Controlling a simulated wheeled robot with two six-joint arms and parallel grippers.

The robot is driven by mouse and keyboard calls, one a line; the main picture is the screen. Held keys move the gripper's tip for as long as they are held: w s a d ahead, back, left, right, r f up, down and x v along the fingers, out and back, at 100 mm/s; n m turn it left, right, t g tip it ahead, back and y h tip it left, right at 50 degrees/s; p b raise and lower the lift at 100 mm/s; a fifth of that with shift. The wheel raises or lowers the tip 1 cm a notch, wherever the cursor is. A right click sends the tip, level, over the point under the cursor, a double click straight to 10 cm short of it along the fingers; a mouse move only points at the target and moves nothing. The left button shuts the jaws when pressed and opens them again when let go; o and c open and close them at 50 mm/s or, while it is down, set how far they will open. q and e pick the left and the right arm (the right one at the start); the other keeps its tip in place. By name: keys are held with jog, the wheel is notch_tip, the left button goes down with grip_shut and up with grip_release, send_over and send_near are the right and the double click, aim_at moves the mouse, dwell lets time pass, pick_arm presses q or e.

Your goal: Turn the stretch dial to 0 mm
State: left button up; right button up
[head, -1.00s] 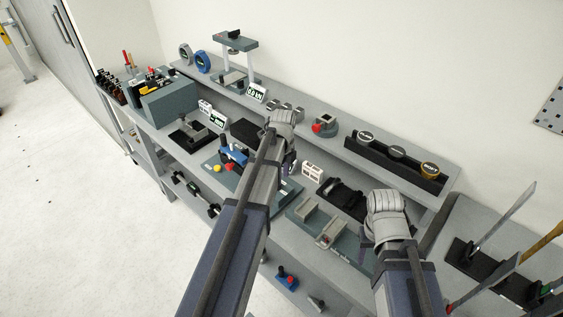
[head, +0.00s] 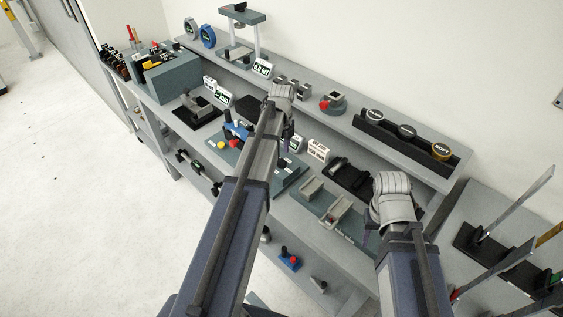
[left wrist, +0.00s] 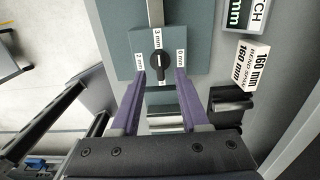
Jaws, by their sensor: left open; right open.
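The stretch dial (left wrist: 158,64) is a black round knob with a white mark, on a teal block (left wrist: 122,62) in the left wrist view. The white mark stands roughly along the line to the 3 mm label (left wrist: 158,38) at the top. The 0 mm label (left wrist: 181,58) is at its right, and another mm label at its left is hard to read. My left gripper (left wrist: 159,76) is open, its two purple fingers apart at the dial's lower left and lower right.
A 160 mm block (left wrist: 248,66) and a STRETCH sign (left wrist: 262,15) stand right of the dial. A grey tray fixture (head: 325,205) lies between my arms on the bench. A shelf (head: 340,120) with weights and a load frame (head: 240,35) runs along the back.

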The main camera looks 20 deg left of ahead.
aim_at(282, 159)
pick_arm(q)
notch_tip(282, 159, down, 4)
jog(key=shift+r+b, duration=0.25)
jog(key=shift+b, duration=0.95)
jog(key=shift+r, duration=0.1)
grip_shut()
